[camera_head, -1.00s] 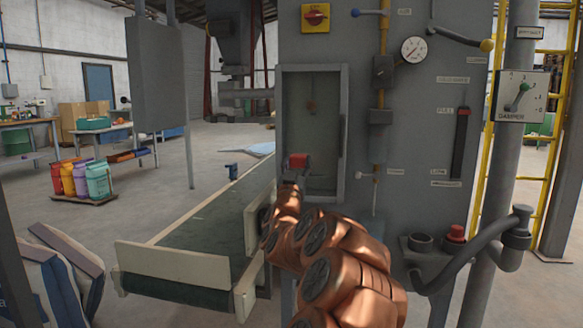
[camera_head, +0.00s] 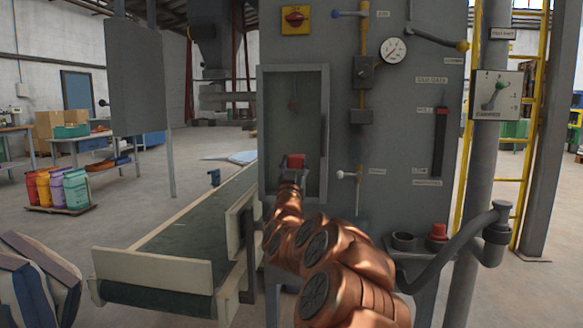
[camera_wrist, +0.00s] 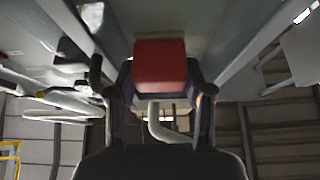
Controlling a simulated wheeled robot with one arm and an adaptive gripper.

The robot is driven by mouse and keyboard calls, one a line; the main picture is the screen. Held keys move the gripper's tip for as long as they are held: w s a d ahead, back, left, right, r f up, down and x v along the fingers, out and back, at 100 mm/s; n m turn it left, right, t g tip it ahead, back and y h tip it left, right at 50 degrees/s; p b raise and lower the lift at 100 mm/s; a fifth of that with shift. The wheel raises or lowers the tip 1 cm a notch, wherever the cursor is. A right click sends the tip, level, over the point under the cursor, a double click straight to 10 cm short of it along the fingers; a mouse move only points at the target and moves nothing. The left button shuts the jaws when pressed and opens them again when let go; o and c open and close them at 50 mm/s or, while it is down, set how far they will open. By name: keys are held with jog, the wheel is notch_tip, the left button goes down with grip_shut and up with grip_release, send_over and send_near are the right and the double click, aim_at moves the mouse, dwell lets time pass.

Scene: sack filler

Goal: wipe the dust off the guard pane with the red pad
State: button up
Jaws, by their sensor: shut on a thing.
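The guard pane (camera_head: 295,115) is a dark, hazy sheet in a grey frame on the front of the grey machine. A brownish smudge shows in its upper middle. My gripper (camera_wrist: 160,105) is shut on the red pad (camera_wrist: 160,65), with a finger on each side of it. In the head view the red pad (camera_head: 296,161) is in front of the lower middle of the pane. I cannot tell whether it touches the pane. My arm hides the lower edge of the frame.
A conveyor (camera_head: 180,235) with pale side boards runs at the left of the machine. A white-knobbed lever (camera_head: 345,175) and a yellow pipe (camera_head: 362,90) are right of the pane. A grey hose (camera_head: 455,250) and a red button (camera_head: 438,231) are lower right.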

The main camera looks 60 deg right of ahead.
jog(key=shift+s+d+b, duration=0.35)
jog(key=shift+s+b, duration=0.15)
jog(key=shift+s, duration=0.2)
jog(key=shift+s+d+b, duration=0.3)
jog(key=shift+s+b, duration=0.2)
jog(key=shift+s, duration=0.2)
jog(key=shift+w+r, duration=0.1)
